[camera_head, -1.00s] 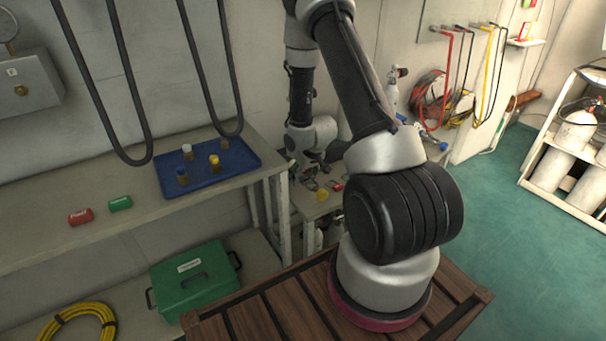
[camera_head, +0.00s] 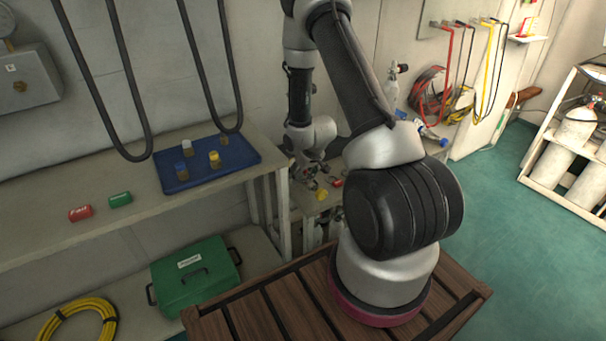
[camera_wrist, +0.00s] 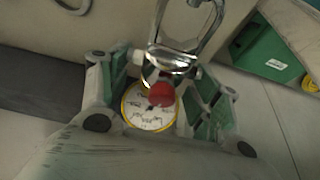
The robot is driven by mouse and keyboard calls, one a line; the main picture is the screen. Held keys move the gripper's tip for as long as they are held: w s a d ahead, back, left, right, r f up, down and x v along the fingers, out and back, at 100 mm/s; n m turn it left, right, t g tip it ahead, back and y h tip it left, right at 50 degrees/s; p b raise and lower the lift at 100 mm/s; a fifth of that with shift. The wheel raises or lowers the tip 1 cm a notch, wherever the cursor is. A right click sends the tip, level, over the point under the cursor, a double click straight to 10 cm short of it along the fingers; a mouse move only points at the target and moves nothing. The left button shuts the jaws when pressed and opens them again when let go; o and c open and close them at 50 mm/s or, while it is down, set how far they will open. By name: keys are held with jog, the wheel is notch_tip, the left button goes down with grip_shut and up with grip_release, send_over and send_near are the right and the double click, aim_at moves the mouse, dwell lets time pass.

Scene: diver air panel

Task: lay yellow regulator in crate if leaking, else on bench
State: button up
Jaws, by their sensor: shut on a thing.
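In the wrist view my gripper (camera_wrist: 158,88) is closed around a round white dial gauge with a yellow rim (camera_wrist: 147,112), seemingly the yellow regulator. A red knob (camera_wrist: 161,94) and a shiny metal fitting with a metal loop stand in front of the dial. The dial's reading is too small to tell. In the head view my gripper (camera_head: 305,172) is low over a small table beyond the bench, with a yellow part (camera_head: 322,194) just below it. The grey bench (camera_head: 120,215) runs along the wall. A green box (camera_head: 205,275) with a handle and white label sits below it; whether it is the crate is unclear.
A blue tray (camera_head: 235,157) with several small capped bottles is on the bench, near a red tag (camera_head: 80,213) and a green tag (camera_head: 120,199). Black hoses (camera_head: 125,100) hang above. A yellow hose coil (camera_head: 75,318) lies low at left. A cylinder rack (camera_head: 570,150) stands far right.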

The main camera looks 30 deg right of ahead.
jog(key=shift+f, duration=1.1)
dwell(0.9)
jog(key=o, duration=1.6)
jog(key=v, duration=1.2)
